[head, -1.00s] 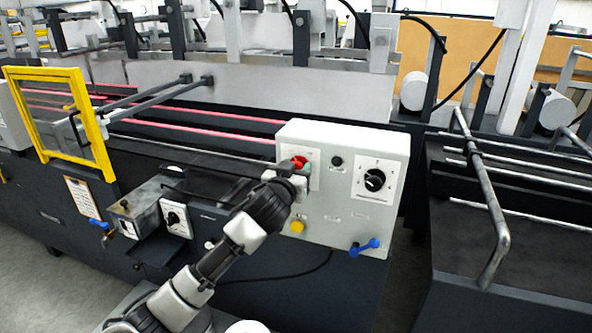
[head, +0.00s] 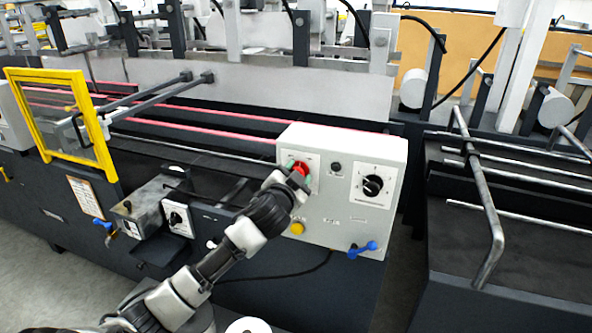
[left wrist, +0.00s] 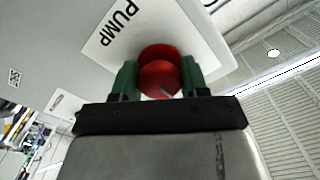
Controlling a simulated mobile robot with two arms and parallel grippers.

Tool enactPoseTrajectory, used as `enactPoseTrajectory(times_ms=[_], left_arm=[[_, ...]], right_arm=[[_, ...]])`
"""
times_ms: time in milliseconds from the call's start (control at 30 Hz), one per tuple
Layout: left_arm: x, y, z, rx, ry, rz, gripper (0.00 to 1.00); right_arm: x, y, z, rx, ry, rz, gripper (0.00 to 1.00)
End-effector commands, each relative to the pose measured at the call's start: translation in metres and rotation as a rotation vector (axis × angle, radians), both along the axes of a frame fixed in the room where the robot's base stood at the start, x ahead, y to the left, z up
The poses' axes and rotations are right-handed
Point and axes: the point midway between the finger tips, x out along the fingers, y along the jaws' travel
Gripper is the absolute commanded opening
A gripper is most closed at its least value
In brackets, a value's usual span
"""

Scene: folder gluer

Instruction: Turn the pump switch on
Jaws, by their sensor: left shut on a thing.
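The pump switch is a red knob (head: 299,167) on a white plate at the upper left of the light grey control box (head: 330,215). In the left wrist view the red knob (left wrist: 160,66) sits beside the printed word PUMP on its plate (left wrist: 118,33). My left gripper (head: 297,176) reaches up to it from the lower left. Its green fingers (left wrist: 156,80) are shut on the knob, one on each side. The fingers partly hide the knob, and I cannot tell its setting. My right gripper is not in view.
The same box carries a black rotary dial (head: 373,187), a small black button (head: 335,168), a yellow button (head: 297,229) and a blue-handled valve (head: 362,249). A smaller switch box (head: 177,218) stands left of my arm. A yellow-framed guard (head: 107,157) is at the far left.

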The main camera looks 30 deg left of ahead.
Motion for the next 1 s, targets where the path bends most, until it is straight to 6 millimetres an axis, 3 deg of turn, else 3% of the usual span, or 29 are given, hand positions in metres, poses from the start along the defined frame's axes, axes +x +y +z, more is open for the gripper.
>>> enactPoseTrajectory(times_ms=[500, 1000], left_arm=[[0.0, 0.0, 0.001, 0.42, 0.103, -0.001, 0.21], [0.0, 0.0, -0.001, 0.573, 0.14, -0.001, 0.21]], right_arm=[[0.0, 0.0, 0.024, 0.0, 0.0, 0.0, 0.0], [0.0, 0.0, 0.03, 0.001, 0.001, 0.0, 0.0]])
